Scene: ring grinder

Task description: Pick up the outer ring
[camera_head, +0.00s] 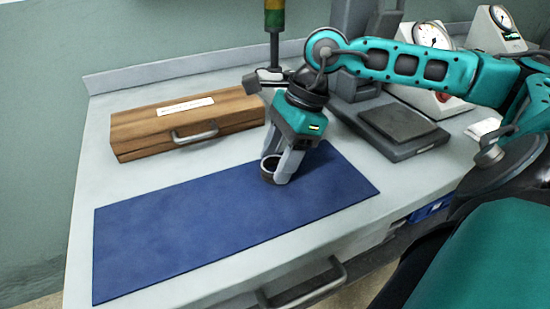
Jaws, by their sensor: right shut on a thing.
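The outer ring (268,169) is a dark, short ring with a pale upper rim, at the right part of the blue mat (190,230). My right gripper (281,172) reaches down from the teal right arm and is shut on the ring. The fingers hide the ring's right side. I cannot tell whether the ring rests on the mat or is slightly above it. My left gripper is not in view.
A wooden case (165,140) with a metal handle lies at the back left of the bench. A grey machine base (408,128) and white dial gauges (432,36) stand at the right. The mat's left and middle are clear.

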